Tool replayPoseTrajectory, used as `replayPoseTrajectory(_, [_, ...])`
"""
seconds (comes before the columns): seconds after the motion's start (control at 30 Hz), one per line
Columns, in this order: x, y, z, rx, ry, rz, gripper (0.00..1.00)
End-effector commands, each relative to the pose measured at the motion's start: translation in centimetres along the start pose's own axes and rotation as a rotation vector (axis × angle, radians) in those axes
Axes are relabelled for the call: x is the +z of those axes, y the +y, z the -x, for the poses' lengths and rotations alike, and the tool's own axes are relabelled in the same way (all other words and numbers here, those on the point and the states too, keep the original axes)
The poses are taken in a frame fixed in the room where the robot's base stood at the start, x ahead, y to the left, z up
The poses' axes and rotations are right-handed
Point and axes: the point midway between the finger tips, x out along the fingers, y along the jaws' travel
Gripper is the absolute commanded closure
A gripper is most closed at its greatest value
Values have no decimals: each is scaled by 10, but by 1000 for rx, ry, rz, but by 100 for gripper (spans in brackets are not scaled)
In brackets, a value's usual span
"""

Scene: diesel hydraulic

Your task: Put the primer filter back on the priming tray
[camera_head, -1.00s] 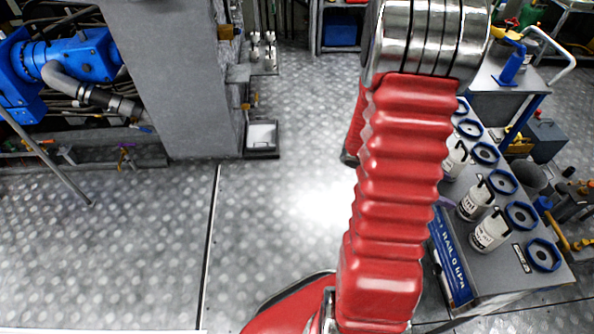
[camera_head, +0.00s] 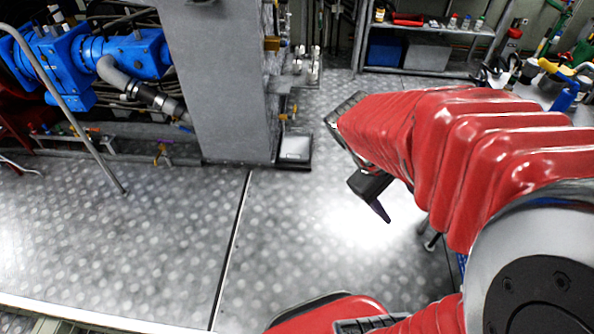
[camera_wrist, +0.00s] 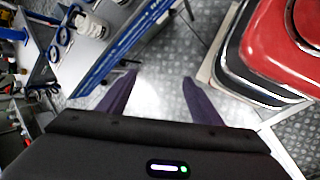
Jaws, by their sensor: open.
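My gripper (camera_wrist: 160,76) is open, with nothing between its two dark fingers in the wrist view. In the head view my gripper (camera_head: 382,212) shows only partly, above the metal floor. A white canister (camera_wrist: 90,25) with a dark handle and a label stands at the upper left of the wrist view, beside blue rings (camera_wrist: 65,36) on a grey bench top. It is apart from my fingers. I cannot tell whether this canister is the primer filter, or which part is the priming tray. My red arm hides most of that bench in the head view.
A blue sign board (camera_wrist: 118,55) runs along the bench edge close to my left finger. A grey column (camera_head: 215,85) and blue pump machinery (camera_head: 95,55) stand at the left. A shelf (camera_head: 430,35) stands at the back. The middle floor (camera_head: 300,220) is clear.

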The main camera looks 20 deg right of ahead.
Motion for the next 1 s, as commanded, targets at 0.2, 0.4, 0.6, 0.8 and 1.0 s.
replayPoseTrajectory(0.2, [-20, -36, 49, -78, 208, -119, 41])
replayPoseTrajectory(0.4, [-33, -71, 96, -179, 394, -210, 41])
replayPoseTrajectory(0.6, [-38, -105, 145, -304, 573, -285, 41])
replayPoseTrajectory(0.8, [-38, -127, 177, -402, 682, -325, 41])
replayPoseTrajectory(1.0, [-38, -131, 182, -419, 696, -332, 41])
